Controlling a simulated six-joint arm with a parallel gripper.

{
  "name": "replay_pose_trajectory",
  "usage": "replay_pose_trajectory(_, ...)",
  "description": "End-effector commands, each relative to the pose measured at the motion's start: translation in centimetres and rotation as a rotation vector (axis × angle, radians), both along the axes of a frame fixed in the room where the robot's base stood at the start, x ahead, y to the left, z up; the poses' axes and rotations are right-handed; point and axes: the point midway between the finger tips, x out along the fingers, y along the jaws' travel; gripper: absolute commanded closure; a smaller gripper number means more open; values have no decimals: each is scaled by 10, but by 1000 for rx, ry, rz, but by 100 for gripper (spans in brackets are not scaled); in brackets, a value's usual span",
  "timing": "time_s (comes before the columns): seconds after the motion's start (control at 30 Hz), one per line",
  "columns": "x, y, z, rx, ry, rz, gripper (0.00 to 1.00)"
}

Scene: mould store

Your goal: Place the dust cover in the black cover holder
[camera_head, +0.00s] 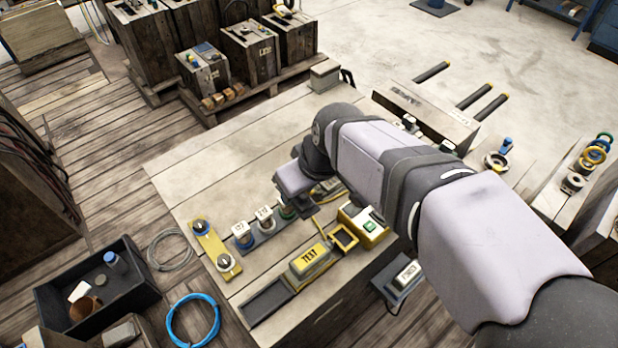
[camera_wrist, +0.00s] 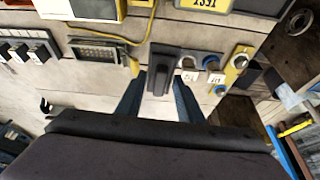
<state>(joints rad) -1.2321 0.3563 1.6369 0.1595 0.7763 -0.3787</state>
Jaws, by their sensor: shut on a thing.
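My gripper (camera_wrist: 158,98) has its two blue-grey fingers around a dark grey grooved piece (camera_wrist: 160,72), which appears to be the dust cover. In the head view my gripper (camera_head: 305,207) is low over the bench, beside the plate with labelled cylinders (camera_head: 264,216). My wrist hides most of the held piece there. A shallow black rectangular tray (camera_head: 268,300) lies at the bench's front edge, left of the yellow TEST box (camera_head: 311,260). It looks like the black cover holder and is empty. My gripper is apart from it, farther back on the bench.
A yellow plate with two knobs (camera_head: 215,247) lies on the left. A yellow frame (camera_head: 343,237) and a yellow box with a green button (camera_head: 370,226) stand to the right. The bench (camera_head: 225,160) is clear at the back left. A black crate (camera_head: 60,290) stands below on the left.

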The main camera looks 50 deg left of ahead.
Motion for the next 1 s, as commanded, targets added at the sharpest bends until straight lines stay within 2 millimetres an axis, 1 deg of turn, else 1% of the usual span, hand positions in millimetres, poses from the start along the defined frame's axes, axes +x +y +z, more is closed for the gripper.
replay_pose_trajectory(0.03, -6, -3, -4, 3, 0, 65, 89)
replay_pose_trajectory(0.17, -25, -12, -7, 4, 1, 260, 89)
replay_pose_trajectory(0.37, -59, -29, -11, 3, 0, 612, 89)
replay_pose_trajectory(0.6, -106, -57, -17, 3, -1, 1089, 89)
replay_pose_trajectory(0.7, -123, -68, -18, 3, -2, 1263, 89)
replay_pose_trajectory(0.83, -140, -80, -18, 3, -3, 1442, 89)
replay_pose_trajectory(1.0, -154, -91, -18, 3, -3, 1580, 89)
